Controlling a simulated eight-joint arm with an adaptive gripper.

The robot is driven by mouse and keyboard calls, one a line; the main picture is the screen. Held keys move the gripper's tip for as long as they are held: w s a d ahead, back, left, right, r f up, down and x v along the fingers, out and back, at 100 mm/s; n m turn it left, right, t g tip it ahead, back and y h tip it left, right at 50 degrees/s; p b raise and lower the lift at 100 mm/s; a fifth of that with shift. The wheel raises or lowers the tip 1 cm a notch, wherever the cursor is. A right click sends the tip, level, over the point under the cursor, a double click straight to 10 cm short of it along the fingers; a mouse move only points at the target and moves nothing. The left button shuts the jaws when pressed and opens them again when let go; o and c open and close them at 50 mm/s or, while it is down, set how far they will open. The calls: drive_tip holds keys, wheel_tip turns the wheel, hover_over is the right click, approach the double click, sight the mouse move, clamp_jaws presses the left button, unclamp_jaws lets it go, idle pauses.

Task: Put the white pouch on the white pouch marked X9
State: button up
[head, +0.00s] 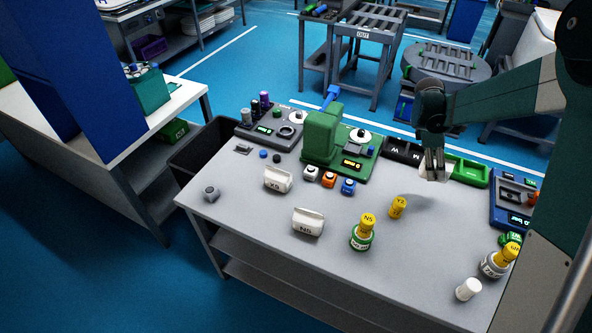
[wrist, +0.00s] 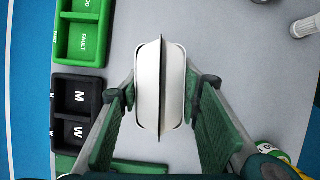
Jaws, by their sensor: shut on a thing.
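My gripper (head: 433,165) is shut on a white pouch (head: 434,173) and holds it above the right part of the grey table. In the wrist view the held pouch (wrist: 150,90) shows end-on between the two green fingers (wrist: 160,100), with a thin seam along its middle. The white pouch marked X9 (head: 277,180) lies on the table at left of centre, its label seen upside down. It is well to the left of my gripper and apart from it.
Another white pouch (head: 308,222) with a different label lies nearer the front. Yellow-capped bottles (head: 363,233) and a small yellow item (head: 398,207) stand right of it. Small coloured blocks (head: 329,179) and a green machine (head: 322,136) are behind. Black bins marked M and W (wrist: 77,98) adjoin green bins (wrist: 82,42).

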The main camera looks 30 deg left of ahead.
wheel_tip(320, 180, up, 11)
drive_tip(key=shift+f, duration=0.1)
drive_tip(key=s+a+n+t+p, duration=0.1)
drive_tip(key=s+a+n+p, duration=0.15)
drive_tip(key=a, duration=1.25)
drive_tip(key=s+a+n+t+p, duration=0.15)
drive_tip(key=s+a, duration=0.25)
drive_tip(key=a, duration=1.1)
drive_tip(key=s+a+n+y+p, duration=0.1)
drive_tip(key=s+a+n, duration=0.1)
drive_tip(key=s+a, duration=0.7)
drive_tip(key=s+a+n, duration=0.2)
drive_tip(key=s+a, duration=0.2)
drive_tip(key=a, duration=0.9)
drive_tip(key=shift+s+f, duration=0.15)
drive_tip(key=shift+f, duration=1.15)
drive_tip(key=shift+s+f, duration=0.1)
drive_tip(key=shift+f, duration=1.15)
drive_tip(key=shift+f, duration=0.2)
drive_tip(key=shift+f, duration=2.95)
